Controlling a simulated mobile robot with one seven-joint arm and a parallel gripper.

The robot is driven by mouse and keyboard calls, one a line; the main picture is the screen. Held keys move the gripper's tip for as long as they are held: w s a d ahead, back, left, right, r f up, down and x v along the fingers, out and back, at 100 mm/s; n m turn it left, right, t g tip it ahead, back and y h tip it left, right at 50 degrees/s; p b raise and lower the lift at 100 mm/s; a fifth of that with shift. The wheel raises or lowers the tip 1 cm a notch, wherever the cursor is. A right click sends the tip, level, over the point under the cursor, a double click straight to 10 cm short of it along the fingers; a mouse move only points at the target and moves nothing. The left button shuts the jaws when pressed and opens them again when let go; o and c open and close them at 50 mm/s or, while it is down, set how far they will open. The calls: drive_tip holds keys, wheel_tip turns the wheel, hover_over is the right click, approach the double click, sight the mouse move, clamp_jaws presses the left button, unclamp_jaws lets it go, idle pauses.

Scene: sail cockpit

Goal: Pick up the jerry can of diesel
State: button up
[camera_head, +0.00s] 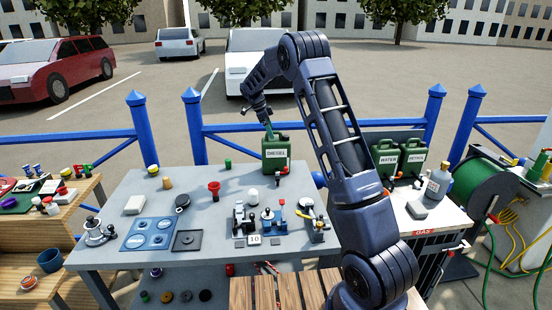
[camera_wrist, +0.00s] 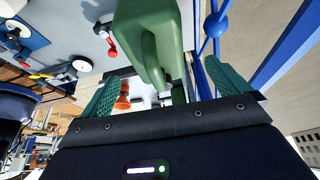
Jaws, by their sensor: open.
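The green jerry can labelled DIESEL (camera_head: 276,158) stands upright at the back of the grey table. In the wrist view its green body (camera_wrist: 140,28) is close and large, with a raised handle part reaching between my fingers. My gripper (camera_head: 268,128) is just above the can's top, pointing down. In the wrist view my gripper (camera_wrist: 163,88) has its two green ridged fingers spread wide, one on each side of the can's handle. I see gaps at the sides and cannot tell whether a finger touches the can.
The grey table (camera_head: 130,190) holds a red funnel-like item (camera_head: 214,188), blue plates and small fittings. Two more green cans, WATER (camera_head: 386,158) and PETROL (camera_head: 413,158), stand on the right cabinet. A blue railing (camera_head: 230,128) runs behind the table.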

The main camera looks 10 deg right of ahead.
sight(275, 140)
drive_tip(key=shift+s+x, duration=0.1)
drive_tip(key=shift+x, duration=1.4)
drive_tip(key=shift+s+x, duration=0.15)
drive_tip(key=shift+x, duration=1.35)
drive_tip(key=shift+c, duration=0.2)
drive_tip(key=shift+r, duration=0.1)
drive_tip(key=c, duration=2)
drive_tip(key=shift+o, duration=0.2)
drive_tip(key=shift+r, duration=0.1)
